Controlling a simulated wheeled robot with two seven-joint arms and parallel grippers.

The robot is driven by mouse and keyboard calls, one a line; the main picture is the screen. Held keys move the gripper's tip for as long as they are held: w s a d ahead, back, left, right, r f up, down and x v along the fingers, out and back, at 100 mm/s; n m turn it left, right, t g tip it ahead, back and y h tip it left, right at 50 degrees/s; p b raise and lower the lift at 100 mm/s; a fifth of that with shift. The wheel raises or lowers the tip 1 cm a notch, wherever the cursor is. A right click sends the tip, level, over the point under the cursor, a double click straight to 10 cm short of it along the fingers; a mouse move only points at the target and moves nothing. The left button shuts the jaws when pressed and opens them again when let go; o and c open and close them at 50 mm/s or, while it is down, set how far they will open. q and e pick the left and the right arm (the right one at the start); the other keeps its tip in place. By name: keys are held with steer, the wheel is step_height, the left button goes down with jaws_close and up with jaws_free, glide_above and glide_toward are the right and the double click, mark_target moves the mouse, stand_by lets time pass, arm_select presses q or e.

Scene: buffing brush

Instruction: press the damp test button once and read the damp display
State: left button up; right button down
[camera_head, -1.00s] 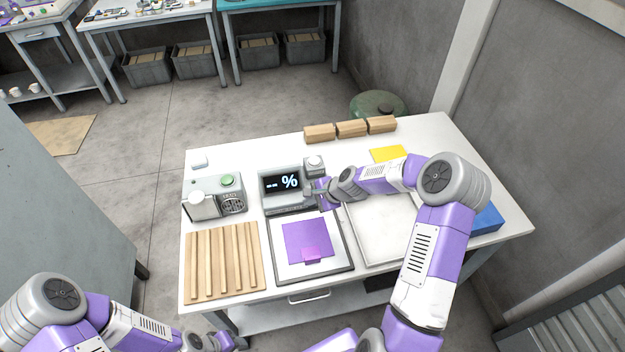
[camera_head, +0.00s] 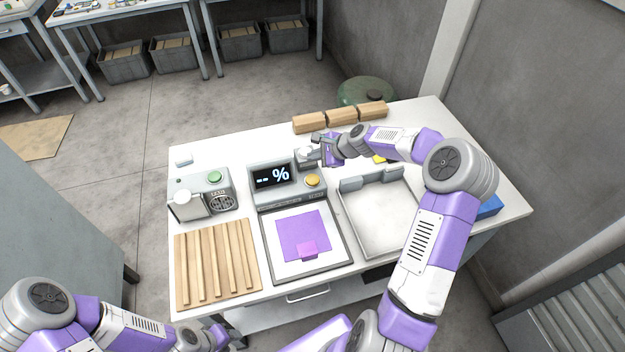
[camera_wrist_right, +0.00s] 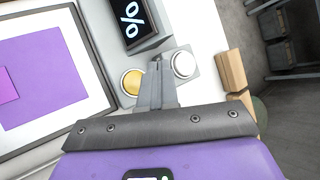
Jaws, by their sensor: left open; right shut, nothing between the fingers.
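The damp display (camera_head: 273,175) is a dark screen on a grey unit and reads "-- %". A round yellow button (camera_head: 312,180) sits at the unit's right front. A small grey box with a round white top (camera_wrist_right: 184,64) stands behind it. I cannot tell which one is the damp test button. My right gripper (camera_head: 317,146) is shut and empty, beside the white top; in the right wrist view its fingertips (camera_wrist_right: 159,66) lie between the yellow button (camera_wrist_right: 132,82) and the white top. Contact is unclear. My left gripper (camera_head: 218,335) is open, low at the table's front, partly hidden.
A grey device with a green button (camera_head: 215,177) stands left of the display. Wooden strips (camera_head: 217,262), a framed board with a purple sheet (camera_head: 303,235) and a white tray (camera_head: 378,222) fill the front. Wooden blocks (camera_head: 340,116) line the back edge.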

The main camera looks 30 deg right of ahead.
mark_target(315, 180)
step_height(315, 180, down, 8)
steer(key=b, duration=0.5)
stand_by(1.8)
steer(key=shift+f+b, duration=0.35)
steer(key=shift+b, duration=0.1)
steer(key=shift+f+b, duration=0.4)
steer(key=shift+f, duration=0.15)
stand_by(0.5)
stand_by(0.3)
steer(key=shift+r+p, duration=0.75)
steer(key=shift+r, duration=0.25)
steer(key=shift+r+p, duration=1.8)
steer(key=shift+r, duration=0.7)
